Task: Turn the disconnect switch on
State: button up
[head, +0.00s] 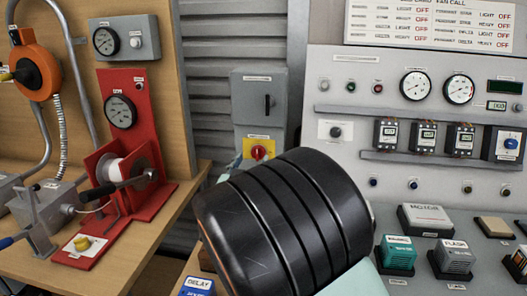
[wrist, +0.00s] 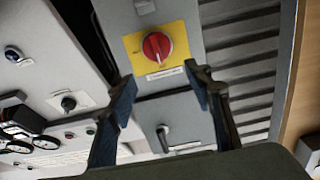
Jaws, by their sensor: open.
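A red rotary knob on a yellow plate (head: 259,150) is on the lower part of a grey wall box (head: 250,97). A dark vertical handle (head: 267,105) is on the box's upper part. Labels there are too small to read, so I cannot tell which control is the disconnect switch. The wrist view is turned over: the red knob (wrist: 157,46) is above, the handle (wrist: 163,138) below. My gripper (wrist: 158,78) is open and empty. Its fingers appear either side of the knob's lower area, apart from it. In the head view my black arm hides the gripper.
A red stand with a winch (head: 125,175) is on the wooden bench at left. A control panel (head: 340,70) with gauges and breakers fills the right, above a desk with labelled blocks (head: 425,220). Corrugated wall (wrist: 245,60) lies beside the box.

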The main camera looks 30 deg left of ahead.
aim_at(257, 150)
jog(key=x, duration=0.7)
jog(key=c, duration=1.1)
jog(key=shift+c, duration=0.2)
